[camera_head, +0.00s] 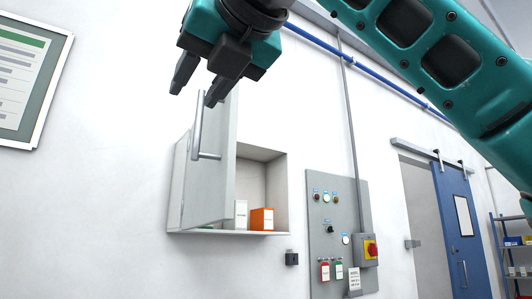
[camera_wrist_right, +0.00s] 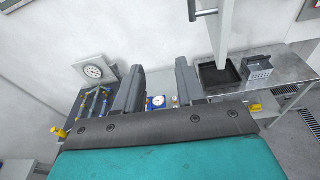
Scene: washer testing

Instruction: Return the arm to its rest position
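My right gripper (camera_head: 194,91) is raised high in front of the white wall in the head view. Its two dark fingers are apart with nothing between them, and it sits just above and left of the open cabinet door's handle. In the right wrist view the same gripper (camera_wrist_right: 158,88) shows its two fingers spread wide and empty. My right arm (camera_head: 440,60), teal with dark panels, reaches in from the upper right. My left gripper shows in neither view.
A wall cabinet (camera_head: 280,175) has its door (camera_head: 212,175) swung open beside my right gripper; boxes stand inside. A control panel (camera_head: 321,220) is to its right. The wrist view shows a bench with a black tray (camera_wrist_right: 218,79), a grey basket (camera_wrist_right: 258,68) and a gauge (camera_wrist_right: 94,71).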

